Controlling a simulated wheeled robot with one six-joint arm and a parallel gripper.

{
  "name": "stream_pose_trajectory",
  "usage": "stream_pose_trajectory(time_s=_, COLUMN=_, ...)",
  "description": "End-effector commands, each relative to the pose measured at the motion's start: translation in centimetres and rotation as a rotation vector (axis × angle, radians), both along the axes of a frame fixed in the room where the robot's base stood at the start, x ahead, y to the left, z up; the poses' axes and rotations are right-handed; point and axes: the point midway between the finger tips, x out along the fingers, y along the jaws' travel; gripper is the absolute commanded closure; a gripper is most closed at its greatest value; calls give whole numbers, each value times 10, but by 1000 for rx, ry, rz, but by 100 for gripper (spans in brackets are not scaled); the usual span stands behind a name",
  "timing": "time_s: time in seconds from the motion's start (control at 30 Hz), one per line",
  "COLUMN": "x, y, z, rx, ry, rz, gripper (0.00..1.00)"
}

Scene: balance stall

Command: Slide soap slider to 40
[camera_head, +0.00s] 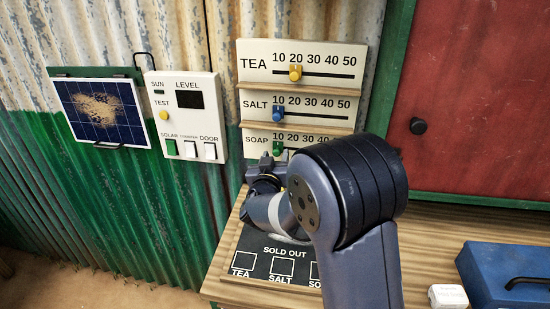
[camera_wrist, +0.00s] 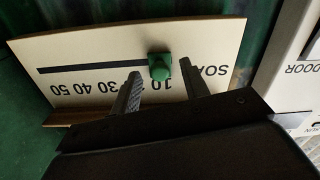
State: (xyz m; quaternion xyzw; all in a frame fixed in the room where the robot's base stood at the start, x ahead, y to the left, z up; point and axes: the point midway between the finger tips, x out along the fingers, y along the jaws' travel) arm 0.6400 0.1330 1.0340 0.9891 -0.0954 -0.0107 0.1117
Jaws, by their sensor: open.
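The soap slider is a green knob (camera_head: 278,148) on the lowest strip of the cream price board (camera_head: 350,48). It sits at the 10 mark. In the wrist view the strip appears upside down, and the green knob (camera_wrist: 160,66) is at the slot's right end, by the 10. My gripper (camera_wrist: 160,76) is open, with one finger on each side of the knob. Whether either finger touches it, I cannot tell. In the head view my gripper (camera_head: 267,160) is at the board's lower left, and my arm hides the right part of the soap scale.
Above are the yellow tea knob (camera_head: 295,72) and blue salt knob (camera_head: 278,113), with small ledges between strips. A switch panel (camera_head: 209,85) is close on the left. Below is a counter with a sold-out board (camera_head: 246,262). A red door (camera_head: 470,100) is right.

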Motion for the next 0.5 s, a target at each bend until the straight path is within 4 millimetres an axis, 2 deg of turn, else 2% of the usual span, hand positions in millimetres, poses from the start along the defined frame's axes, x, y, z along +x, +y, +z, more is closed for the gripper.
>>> stream_pose_trajectory(time_s=0.07, x=0, y=0, z=0, rx=0, ry=0, rz=0, gripper=59)
stream_pose_trajectory(time_s=0.5, x=0, y=0, z=0, rx=0, ry=0, rz=0, gripper=95)
